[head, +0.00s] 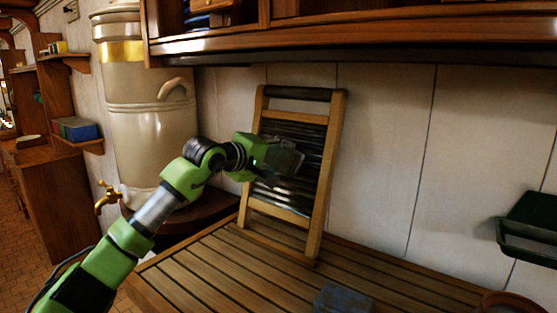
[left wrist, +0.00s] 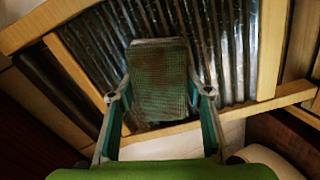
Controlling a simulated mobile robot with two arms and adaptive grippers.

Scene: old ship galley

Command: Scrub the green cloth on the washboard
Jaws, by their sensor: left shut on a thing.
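The washboard (head: 317,185) has a light wooden frame and dark ribbed metal, and it leans upright against the wall on the slatted counter. The green cloth (left wrist: 158,75) looks like a dark, dirty, flat pad in the left wrist view. My left gripper (left wrist: 160,97) is shut on it, with one finger at each side. The cloth lies over the ribbed metal (left wrist: 240,50); whether it presses on the ribs I cannot tell. My right gripper is not in view.
The slatted wooden counter (head: 215,275) is mostly clear. A blue-grey block (head: 342,299) lies at its front. A tall cream urn (head: 150,130) with a brass tap (head: 108,197) stands left. A dark green tray (head: 530,228) is on the right wall. A wooden shelf (head: 350,38) overhangs above.

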